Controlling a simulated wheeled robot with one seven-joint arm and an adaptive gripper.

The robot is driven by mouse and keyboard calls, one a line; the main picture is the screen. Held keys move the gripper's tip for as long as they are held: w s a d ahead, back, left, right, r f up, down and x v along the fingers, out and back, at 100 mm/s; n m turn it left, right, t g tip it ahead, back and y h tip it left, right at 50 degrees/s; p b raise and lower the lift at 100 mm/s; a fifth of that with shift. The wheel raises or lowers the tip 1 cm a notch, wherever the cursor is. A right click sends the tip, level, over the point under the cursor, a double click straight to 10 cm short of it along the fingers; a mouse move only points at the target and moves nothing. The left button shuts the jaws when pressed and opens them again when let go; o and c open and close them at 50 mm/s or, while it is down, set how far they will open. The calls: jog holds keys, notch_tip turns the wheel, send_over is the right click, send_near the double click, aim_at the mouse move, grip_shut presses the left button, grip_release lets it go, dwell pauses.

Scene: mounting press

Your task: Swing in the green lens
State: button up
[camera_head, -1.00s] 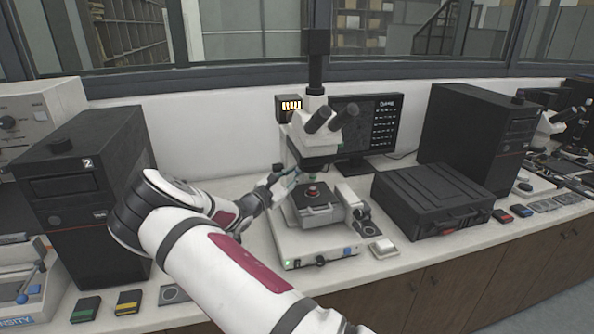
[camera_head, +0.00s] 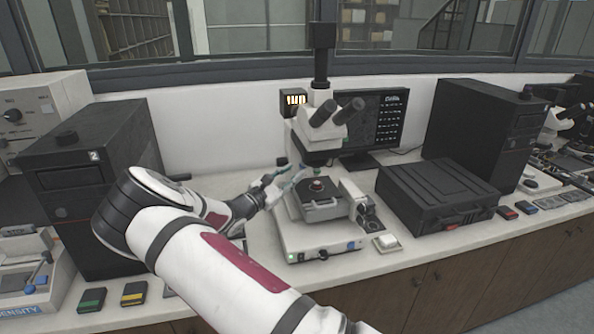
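The white microscope (camera_head: 305,143) stands on the bench with its eyepieces (camera_head: 336,112) turned right. Its lenses sit under the head, just above the stage, and are very small in this view. A greenish patch shows beside my fingertips, but I cannot tell clearly whether it is the green lens or part of a finger. My gripper (camera_head: 290,175) reaches in from the left, to the left of the lens area. Its two fingers look apart with nothing visible between them. Contact with a lens cannot be made out. The stage (camera_head: 322,208) carries a small round sample with red on it (camera_head: 317,184).
A black case (camera_head: 437,196) lies right of the microscope, with a black tower (camera_head: 480,135) behind it. A monitor (camera_head: 372,125) stands behind the microscope. Another black tower (camera_head: 75,185) stands at left. A small white block (camera_head: 386,242) lies near the front edge.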

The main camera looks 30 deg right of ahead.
jog(key=r+v, duration=0.1)
jog(key=v, duration=0.7)
jog(key=shift+f, duration=0.5)
jog(key=shift+a, duration=0.1)
jog(key=s+d+r+m+g+y, duration=0.1)
jog(key=s+r+m+g+y, duration=0.3)
jog(key=s, duration=0.4)
jog(key=s+d+r+m+g+y, duration=0.2)
jog(key=s+m+g+y, duration=0.15)
jog(key=s+m, duration=0.35)
jog(key=s+a+r+m+t+y, duration=0.3)
jog(key=s+a+r+y, duration=0.2)
jog(key=s, duration=0.6)
jog(key=s+a+r+m+t+y, duration=0.2)
jog(key=s+a+r+t+y, duration=0.2)
jog(key=s+a+r, duration=0.4)
jog(key=s+a+y, duration=0.1)
jog(key=s+a, duration=0.1)
jog(key=s, duration=0.2)
jog(key=shift+r+m+y, duration=0.35)
jog(key=shift+m, duration=0.05)
